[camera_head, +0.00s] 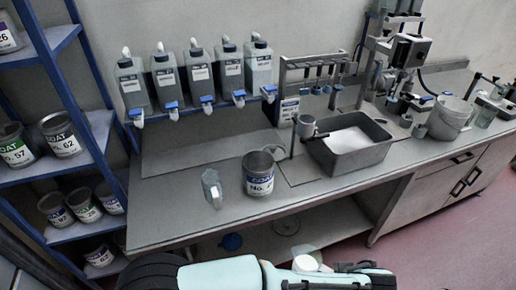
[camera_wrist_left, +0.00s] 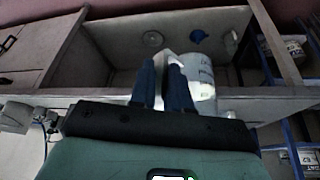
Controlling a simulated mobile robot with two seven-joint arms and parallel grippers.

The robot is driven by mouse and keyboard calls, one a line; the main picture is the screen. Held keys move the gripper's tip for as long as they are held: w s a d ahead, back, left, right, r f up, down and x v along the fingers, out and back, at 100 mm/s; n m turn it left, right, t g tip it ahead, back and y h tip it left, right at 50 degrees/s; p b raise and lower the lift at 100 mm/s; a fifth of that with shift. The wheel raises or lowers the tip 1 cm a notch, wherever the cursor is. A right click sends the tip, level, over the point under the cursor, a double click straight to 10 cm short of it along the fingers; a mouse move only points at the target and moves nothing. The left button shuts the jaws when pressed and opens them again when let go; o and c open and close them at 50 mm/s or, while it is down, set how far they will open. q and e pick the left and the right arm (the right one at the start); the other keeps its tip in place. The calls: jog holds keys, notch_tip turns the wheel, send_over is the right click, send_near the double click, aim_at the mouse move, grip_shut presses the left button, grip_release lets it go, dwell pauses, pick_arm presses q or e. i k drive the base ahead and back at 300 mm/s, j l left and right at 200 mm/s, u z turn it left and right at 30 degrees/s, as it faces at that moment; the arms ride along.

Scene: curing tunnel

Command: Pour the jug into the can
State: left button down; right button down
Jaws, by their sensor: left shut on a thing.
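A grey open can (camera_head: 259,182) with a white and blue label, "No." partly readable, stands upright near the counter's front edge. In the left wrist view, my left gripper's dark blue fingers (camera_wrist_left: 163,68) are shut on a pale thing. A whitish labelled cylinder (camera_wrist_left: 202,82), which looks like the body of a held jug, is beside the fingers. In the head view a pale round shape (camera_head: 307,262) shows by my arm, before the counter. My left fingertips cannot be made out there. My right gripper is not seen.
A grey tray (camera_head: 352,165) stands right of the can, beside a post with a small cup (camera_head: 305,127). A blue shelf rack (camera_head: 75,95) holds cans at left.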

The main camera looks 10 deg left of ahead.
aim_at(257, 166)
jog(key=i+j, duration=0.15)
jog(key=i, duration=0.25)
jog(key=i+j, duration=0.15)
jog(key=i, duration=0.25)
